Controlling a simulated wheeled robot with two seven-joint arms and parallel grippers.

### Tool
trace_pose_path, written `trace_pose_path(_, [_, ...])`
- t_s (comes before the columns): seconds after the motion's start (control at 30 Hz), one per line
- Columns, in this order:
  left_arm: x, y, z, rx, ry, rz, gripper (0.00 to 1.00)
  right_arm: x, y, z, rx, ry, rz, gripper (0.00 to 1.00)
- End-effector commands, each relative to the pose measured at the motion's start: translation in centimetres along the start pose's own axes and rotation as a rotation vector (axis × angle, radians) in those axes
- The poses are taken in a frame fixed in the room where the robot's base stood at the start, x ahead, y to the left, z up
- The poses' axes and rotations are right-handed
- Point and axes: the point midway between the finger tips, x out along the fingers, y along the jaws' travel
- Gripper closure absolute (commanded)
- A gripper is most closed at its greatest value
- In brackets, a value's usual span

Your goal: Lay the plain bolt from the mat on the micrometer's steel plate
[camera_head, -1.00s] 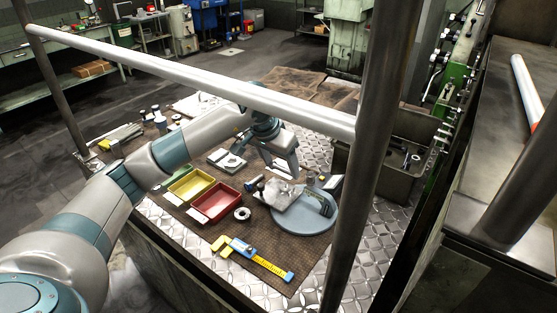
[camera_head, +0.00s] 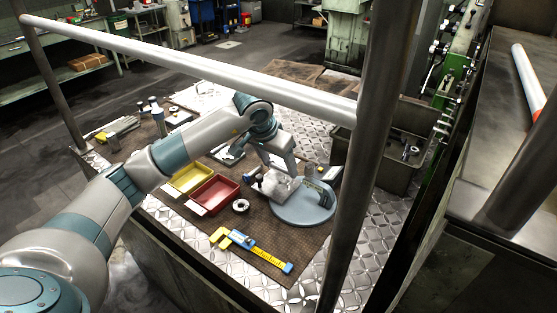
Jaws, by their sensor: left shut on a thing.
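The micrometer stands on a round blue-grey base (camera_head: 305,211) on the right part of the bench. Its pale steel plate (camera_head: 281,190) lies at the left of that base. My left gripper (camera_head: 284,168) points down just above the far side of this plate. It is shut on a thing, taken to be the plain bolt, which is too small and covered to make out. I cannot tell whether it touches the plate. A small dark piece shows at the plate's left edge. My right gripper is not in view.
A yellow tray (camera_head: 190,178) and a red tray (camera_head: 214,195) stand left of the micrometer, with a metal ring (camera_head: 240,205) beside them. A blue and yellow caliper (camera_head: 252,250) lies on the brown mat (camera_head: 225,228) in front. A dark bin (camera_head: 393,165) stands behind right.

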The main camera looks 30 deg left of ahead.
Motion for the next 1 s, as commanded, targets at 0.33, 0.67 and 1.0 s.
trace_pose_path(0.33, [1.4,0.0,0.6,0.001,0.001,0.0,0.67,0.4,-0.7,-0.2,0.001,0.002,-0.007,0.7])
trace_pose_path(0.67, [1.5,0.0,0.6,0.0,0.001,0.0,0.67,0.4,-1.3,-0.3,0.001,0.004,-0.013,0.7])
trace_pose_path(1.0, [1.5,0.0,0.6,0.0,0.001,0.0,0.67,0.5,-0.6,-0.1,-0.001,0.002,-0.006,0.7])
